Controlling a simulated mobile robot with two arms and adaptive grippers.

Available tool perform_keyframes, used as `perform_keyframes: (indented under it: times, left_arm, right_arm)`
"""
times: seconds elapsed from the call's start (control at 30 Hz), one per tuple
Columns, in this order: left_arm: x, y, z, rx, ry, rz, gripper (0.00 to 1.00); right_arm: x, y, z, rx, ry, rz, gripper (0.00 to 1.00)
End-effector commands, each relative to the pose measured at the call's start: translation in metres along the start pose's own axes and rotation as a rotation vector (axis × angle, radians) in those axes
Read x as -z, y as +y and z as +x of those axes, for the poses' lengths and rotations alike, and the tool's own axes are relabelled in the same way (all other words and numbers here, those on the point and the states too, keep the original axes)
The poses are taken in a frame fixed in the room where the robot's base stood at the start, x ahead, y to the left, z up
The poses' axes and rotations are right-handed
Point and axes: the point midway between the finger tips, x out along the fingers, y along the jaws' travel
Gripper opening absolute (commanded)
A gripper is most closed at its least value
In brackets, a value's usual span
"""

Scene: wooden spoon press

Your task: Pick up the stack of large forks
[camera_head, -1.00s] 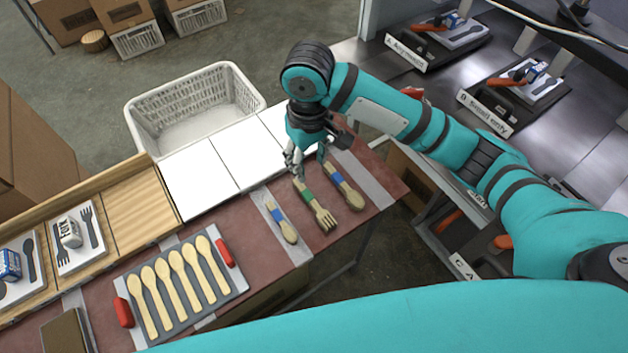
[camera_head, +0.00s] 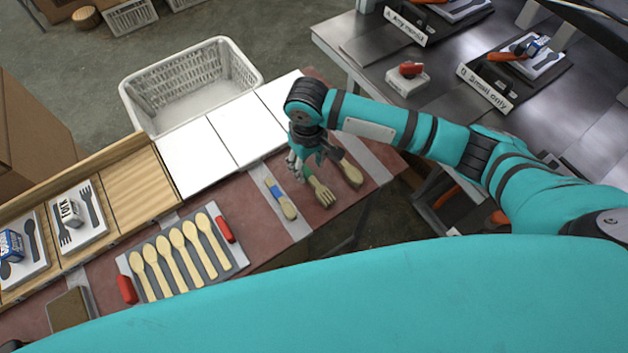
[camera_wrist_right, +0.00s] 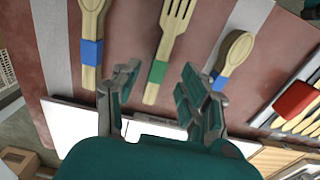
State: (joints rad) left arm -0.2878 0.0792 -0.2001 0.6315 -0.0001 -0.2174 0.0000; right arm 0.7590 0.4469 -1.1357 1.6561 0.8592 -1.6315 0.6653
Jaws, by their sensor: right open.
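The stack of large wooden forks, bound with a green band, lies on the reddish table; its tines (camera_head: 323,193) show in the head view. In the right wrist view the forks (camera_wrist_right: 173,38) run from the top down to the banded handle end. My right gripper (camera_head: 306,166) is over the handle end, hiding part of it in the head view. In the wrist view my right gripper (camera_wrist_right: 160,82) is open and empty, with one finger on each side of the handle. I cannot tell its exact height above the forks. My left gripper is not in view.
A blue-banded large spoon bundle (camera_head: 351,174) lies right of the forks, a small one (camera_head: 287,208) left of them. A grey tray (camera_head: 238,256) holds several wooden spoons. White panels (camera_head: 196,166) and a white basket (camera_head: 136,104) lie behind. A red-topped box (camera_head: 407,82) stands on the metal bench.

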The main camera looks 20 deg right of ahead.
Motion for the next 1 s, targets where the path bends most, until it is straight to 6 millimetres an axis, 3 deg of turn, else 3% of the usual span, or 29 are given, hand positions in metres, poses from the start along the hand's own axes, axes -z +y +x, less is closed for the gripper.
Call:
perform_keyframes:
  times: [0.23,0.57,0.9,1.0]
  left_arm:
    - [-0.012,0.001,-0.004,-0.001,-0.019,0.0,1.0]
    - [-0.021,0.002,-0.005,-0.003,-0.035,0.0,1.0]
    - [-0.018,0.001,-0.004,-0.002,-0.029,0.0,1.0]
    - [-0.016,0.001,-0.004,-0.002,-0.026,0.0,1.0]
  right_arm:
    - [-0.001,0.0,0.037,0.0,-0.003,0.0,0.44]
    - [0.0,0.0,0.045,0.0,0.0,-0.001,0.44]
    - [0.0,0.0,0.045,-0.001,0.0,-0.001,0.0]
    - [0.0,0.0,0.045,-0.001,0.0,-0.001,0.0]
